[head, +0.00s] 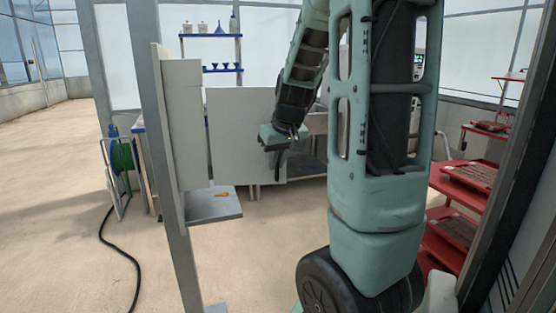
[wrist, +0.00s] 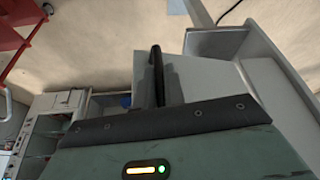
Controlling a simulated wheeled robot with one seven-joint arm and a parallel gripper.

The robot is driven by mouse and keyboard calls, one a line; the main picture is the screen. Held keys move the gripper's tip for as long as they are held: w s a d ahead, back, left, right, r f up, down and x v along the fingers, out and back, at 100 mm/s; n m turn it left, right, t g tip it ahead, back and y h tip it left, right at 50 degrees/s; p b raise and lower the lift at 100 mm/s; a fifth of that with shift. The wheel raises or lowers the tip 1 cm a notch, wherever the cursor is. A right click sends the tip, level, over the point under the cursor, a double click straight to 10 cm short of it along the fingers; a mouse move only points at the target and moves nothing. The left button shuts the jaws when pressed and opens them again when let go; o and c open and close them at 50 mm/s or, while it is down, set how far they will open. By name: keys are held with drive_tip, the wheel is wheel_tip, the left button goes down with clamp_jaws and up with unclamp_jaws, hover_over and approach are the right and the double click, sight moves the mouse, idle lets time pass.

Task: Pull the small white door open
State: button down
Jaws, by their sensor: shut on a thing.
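The small white door (head: 240,135) is a flat pale panel in the middle of the head view, beside a pale box on a grey post. My gripper (head: 284,140) is at the door's right edge, shut on its dark handle. In the wrist view the dark upright handle (wrist: 156,75) rises from my gripper's dark pad, with the door's pale face (wrist: 205,80) behind it. The fingertips' contact on the handle is hidden. The door's exact angle to the box is hard to tell.
A green hose reel (head: 122,157) stands at left. Red racks (head: 465,185) stand at right. The floor at front left is open except for a black hose.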

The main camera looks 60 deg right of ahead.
drive_tip(key=shift+r, duration=0.1)
drive_tip(key=c, duration=1.5)
unclamp_jaws()
drive_tip(key=shift+p+v, duration=6.95)
drive_tip(key=shift+v, duration=1.7)
drive_tip(key=shift+w+a, duration=0.1)
